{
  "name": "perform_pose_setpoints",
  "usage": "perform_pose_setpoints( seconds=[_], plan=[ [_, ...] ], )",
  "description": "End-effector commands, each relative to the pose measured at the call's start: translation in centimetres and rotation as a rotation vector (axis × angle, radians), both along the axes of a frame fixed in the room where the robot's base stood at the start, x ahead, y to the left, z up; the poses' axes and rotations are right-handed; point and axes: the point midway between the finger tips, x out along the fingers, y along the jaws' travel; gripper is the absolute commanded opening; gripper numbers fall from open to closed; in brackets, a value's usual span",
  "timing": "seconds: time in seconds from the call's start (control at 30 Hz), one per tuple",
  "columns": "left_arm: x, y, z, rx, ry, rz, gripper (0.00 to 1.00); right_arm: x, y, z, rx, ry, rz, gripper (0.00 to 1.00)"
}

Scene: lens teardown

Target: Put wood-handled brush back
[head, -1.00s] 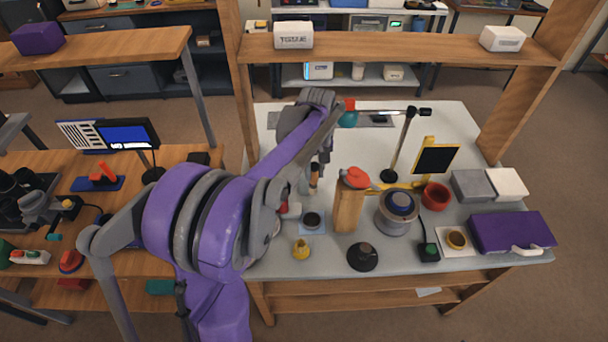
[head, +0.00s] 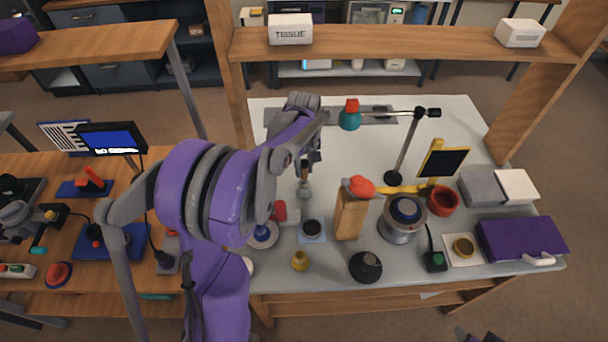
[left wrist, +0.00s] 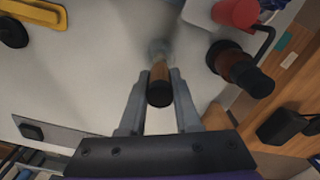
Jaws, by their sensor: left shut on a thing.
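The wood-handled brush (head: 304,174) hangs roughly upright from my left gripper (head: 309,158), over the left part of the grey-white table. In the left wrist view the brush (left wrist: 160,86) shows its brown handle with a dark end, between the two fingers of the left gripper (left wrist: 159,76). The fingers are shut on the handle. Its pale lower end points at the table top; I cannot tell whether it touches. A dark and purple part at the bottom right of the head view may be my right arm; its jaws cannot be made out.
A red cup (head: 279,210), a dark cup on a blue mat (head: 312,228) and a wooden block (head: 350,215) stand near the brush. A dark brown cylinder (left wrist: 240,70) stands close in the left wrist view. The table's back middle (head: 352,150) is clear.

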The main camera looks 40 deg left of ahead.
Motion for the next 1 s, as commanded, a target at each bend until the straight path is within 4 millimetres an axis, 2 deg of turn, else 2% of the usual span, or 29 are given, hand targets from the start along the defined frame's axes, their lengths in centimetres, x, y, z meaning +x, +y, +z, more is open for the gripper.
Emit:
perform_pose_setpoints(
  seconds=[0.1,0.2,0.63,0.67,0.8,1.0],
  plan=[
    [0.0,0.0,-1.9,0.000,0.000,-0.001,0.00,0.0,0.0,-0.1,0.000,0.001,0.000,0.50],
    [0.0,0.0,-2.9,0.000,0.000,-0.001,0.00,-0.1,0.0,-0.1,0.000,0.001,0.000,0.50],
    [-0.1,0.0,-3.6,0.000,0.001,-0.001,0.00,-0.2,0.0,-0.6,0.000,0.005,0.000,0.50],
    [0.0,0.0,-3.6,0.000,0.000,-0.001,0.35,-0.2,0.0,-0.6,0.000,0.004,0.000,0.50],
    [0.0,0.0,-3.5,0.000,0.000,-0.001,0.60,-0.2,0.0,-0.5,0.000,0.004,0.000,0.50],
    [0.0,0.0,-3.4,0.000,0.000,-0.001,0.61,-0.2,0.0,-0.5,0.000,0.004,0.000,0.50]
  ],
)
